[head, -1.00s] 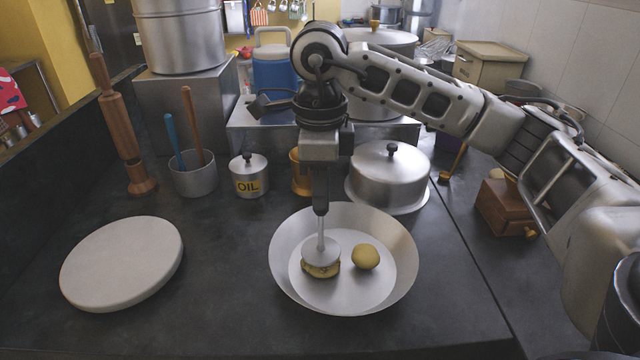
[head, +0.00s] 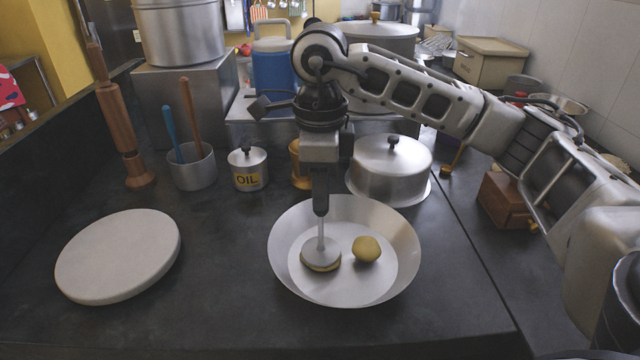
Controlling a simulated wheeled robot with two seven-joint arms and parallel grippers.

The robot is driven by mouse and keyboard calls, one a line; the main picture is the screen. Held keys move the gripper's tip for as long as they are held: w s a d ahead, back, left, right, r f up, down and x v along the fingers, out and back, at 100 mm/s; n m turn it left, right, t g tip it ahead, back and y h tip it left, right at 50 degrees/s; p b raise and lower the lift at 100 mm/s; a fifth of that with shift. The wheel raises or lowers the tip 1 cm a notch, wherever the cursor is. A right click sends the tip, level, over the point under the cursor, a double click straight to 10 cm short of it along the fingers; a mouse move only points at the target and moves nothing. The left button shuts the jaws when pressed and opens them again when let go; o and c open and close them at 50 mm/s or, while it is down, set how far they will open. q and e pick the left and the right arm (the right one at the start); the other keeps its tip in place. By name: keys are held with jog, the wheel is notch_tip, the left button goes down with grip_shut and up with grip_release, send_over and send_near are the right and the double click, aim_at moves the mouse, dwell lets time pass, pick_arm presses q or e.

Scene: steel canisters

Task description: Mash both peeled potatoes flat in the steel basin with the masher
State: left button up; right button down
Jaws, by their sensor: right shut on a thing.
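The steel basin (head: 400,240) stands on the dark counter, slightly right of centre. My right gripper (head: 320,178) points down over it and is shut on the dark handle of the masher (head: 321,252). The masher's round plate is inside the basin, on top of the left potato (head: 322,269). That potato is squashed thin, and only its edge shows under the plate. The right potato (head: 367,249) is whole and rounded, and sits beside the plate, apart from it. My left gripper is not in view.
A round pale board (head: 118,255) lies at the left. Behind the basin stand a domed steel lid (head: 389,168), an OIL canister (head: 248,168) and a utensil cup (head: 192,169). A wooden box (head: 503,198) is at right. Counter is clear between board and basin.

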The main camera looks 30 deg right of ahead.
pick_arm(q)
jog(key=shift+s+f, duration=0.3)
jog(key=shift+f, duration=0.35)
pick_arm(e)
jog(key=shift+f, duration=0.4)
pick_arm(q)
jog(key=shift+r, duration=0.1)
pick_arm(e)
jog(key=shift+r, duration=0.15)
jog(key=shift+r+p, duration=0.45)
jog(key=shift+r, duration=0.4)
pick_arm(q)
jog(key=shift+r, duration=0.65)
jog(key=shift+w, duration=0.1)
